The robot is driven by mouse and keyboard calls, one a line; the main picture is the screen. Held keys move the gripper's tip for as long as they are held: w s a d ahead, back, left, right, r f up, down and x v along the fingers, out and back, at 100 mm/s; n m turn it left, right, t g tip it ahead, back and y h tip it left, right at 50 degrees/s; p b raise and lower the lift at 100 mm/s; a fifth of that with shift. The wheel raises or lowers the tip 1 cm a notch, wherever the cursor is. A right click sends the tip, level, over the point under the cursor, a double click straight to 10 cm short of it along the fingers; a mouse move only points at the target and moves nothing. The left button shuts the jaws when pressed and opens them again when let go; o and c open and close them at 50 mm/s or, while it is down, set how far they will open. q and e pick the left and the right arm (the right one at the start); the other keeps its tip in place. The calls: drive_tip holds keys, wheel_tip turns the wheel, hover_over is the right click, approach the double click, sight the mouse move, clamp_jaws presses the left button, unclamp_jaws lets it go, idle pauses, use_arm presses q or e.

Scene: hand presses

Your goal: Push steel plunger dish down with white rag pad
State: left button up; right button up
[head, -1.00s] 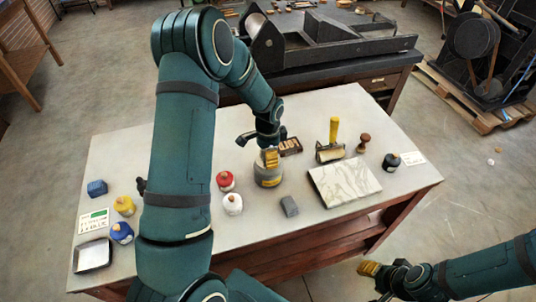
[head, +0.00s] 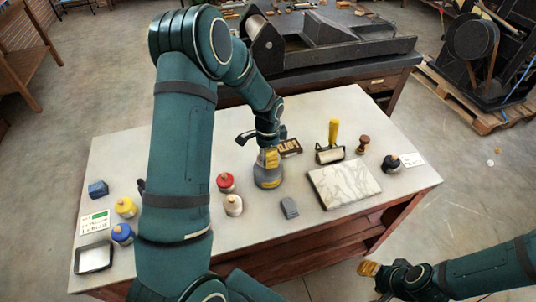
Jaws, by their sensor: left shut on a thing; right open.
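The plunger can (head: 267,178) is a grey, rounded can with a yellow label, standing upright near the middle of the table. My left gripper (head: 269,158), with yellow fingertips, points down right at the top of the can. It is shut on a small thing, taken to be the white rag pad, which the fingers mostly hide. The steel dish on top of the can is also hidden, so I cannot tell whether it is pressed down. My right gripper (head: 369,268) is open and empty, beyond the table's front edge at lower right.
Red (head: 225,182) and white (head: 233,205) bottles stand left of the can, a grey block (head: 289,208) to its right front. A marbled slab (head: 344,184), yellow-handled roller (head: 334,140) and dark bottle (head: 391,163) are further right. A tray (head: 93,257) sits at front left.

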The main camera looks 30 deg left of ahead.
use_arm(q)
drive_tip(key=shift+r+p, duration=1.55)
drive_tip(key=shift+r, duration=1.3)
